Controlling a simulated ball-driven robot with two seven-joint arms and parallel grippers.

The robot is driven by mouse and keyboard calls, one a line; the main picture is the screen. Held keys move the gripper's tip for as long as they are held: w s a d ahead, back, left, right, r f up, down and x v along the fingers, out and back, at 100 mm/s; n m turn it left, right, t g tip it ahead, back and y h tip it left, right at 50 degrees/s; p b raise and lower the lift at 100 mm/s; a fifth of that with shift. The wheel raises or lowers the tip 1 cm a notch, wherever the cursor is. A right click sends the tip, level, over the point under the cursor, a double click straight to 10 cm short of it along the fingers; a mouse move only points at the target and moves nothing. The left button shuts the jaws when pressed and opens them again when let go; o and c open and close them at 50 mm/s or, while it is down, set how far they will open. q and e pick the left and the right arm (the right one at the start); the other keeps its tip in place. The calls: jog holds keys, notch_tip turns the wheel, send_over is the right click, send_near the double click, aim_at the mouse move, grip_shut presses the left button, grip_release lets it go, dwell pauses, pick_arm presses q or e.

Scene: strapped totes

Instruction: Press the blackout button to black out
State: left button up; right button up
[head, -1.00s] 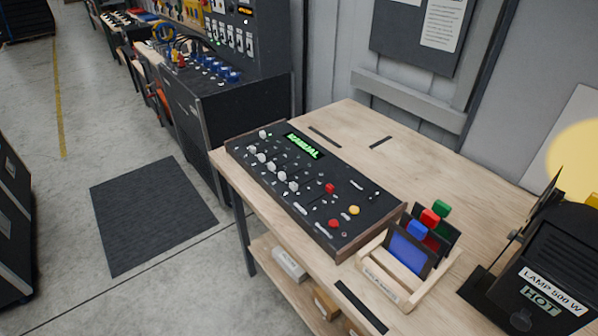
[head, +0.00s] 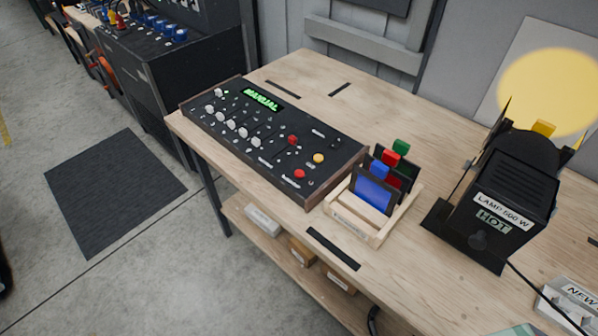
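A black control console (head: 262,140) with wooden end cheeks lies on the wooden table (head: 390,112). Its green display (head: 263,99) reads "MANUAL". A row of pale knobs (head: 231,125) runs along its left part. Two red buttons, an upper one (head: 292,139) and a lower one (head: 299,174), and a yellow button (head: 319,158) are at its right end. The labels by the buttons are too small to read, so I cannot tell which is the blackout button. Neither of my grippers is in view.
A wooden rack (head: 375,232) with coloured filter frames stands right of the console. A black lamp (head: 508,200) marked "LAMP 500 W" and "HOT" is further right, throwing a yellow spot on a board. A dark mat (head: 112,190) lies on open floor at left.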

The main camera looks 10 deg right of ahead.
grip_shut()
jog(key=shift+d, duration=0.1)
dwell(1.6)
